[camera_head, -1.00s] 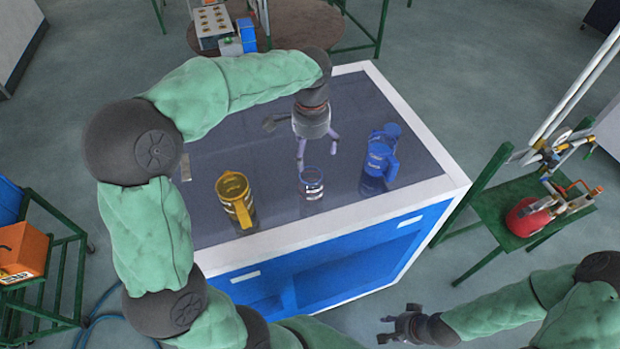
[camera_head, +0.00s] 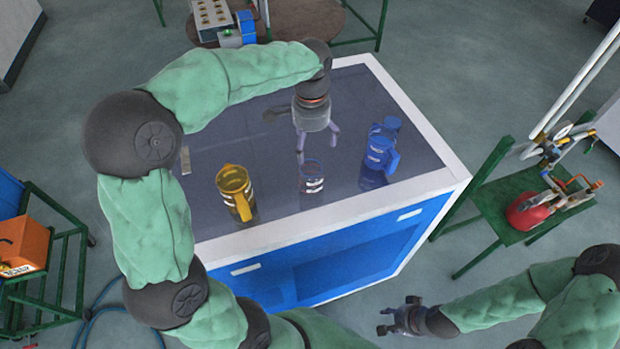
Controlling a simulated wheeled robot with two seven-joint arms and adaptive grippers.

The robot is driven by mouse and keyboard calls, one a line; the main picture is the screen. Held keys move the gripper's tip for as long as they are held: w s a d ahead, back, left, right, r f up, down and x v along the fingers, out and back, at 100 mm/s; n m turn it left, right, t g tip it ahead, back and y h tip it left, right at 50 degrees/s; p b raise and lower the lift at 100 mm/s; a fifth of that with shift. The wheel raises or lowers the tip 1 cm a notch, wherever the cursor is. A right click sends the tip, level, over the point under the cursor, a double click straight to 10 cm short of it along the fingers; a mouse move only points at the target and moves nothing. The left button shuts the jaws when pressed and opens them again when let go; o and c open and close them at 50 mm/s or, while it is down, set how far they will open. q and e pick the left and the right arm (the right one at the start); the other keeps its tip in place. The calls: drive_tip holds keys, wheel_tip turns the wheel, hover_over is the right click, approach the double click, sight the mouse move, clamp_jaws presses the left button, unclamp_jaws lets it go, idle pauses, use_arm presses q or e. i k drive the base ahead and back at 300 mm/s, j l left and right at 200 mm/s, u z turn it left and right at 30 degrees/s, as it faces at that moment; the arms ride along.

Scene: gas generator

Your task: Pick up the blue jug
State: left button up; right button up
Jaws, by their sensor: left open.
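The blue jug (camera_head: 377,158) stands upright on the right part of the dark tabletop (camera_head: 265,160). My right gripper (camera_head: 388,322) is low at the right, in front of the table and away from the jug. Its fingers look apart, with nothing visible between them.
A clear glass (camera_head: 312,177) stands between the blue jug and a yellow jug (camera_head: 236,190). A white rim (camera_head: 440,185) borders the blue cabinet. A green stand (camera_head: 497,207) with a red tank (camera_head: 530,212) is at the right. An orange box (camera_head: 22,245) is at the left.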

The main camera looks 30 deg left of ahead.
sight(382, 140)
drive_tip(key=i+l+u, duration=0.25)
drive_tip(key=i+l, duration=0.15)
drive_tip(key=l, duration=0.2)
drive_tip(key=i+l+u, duration=0.1)
drive_tip(key=l, duration=0.2)
drive_tip(key=i+l+u, duration=0.25)
drive_tip(key=l, duration=0.4)
drive_tip(key=i, duration=0.1)
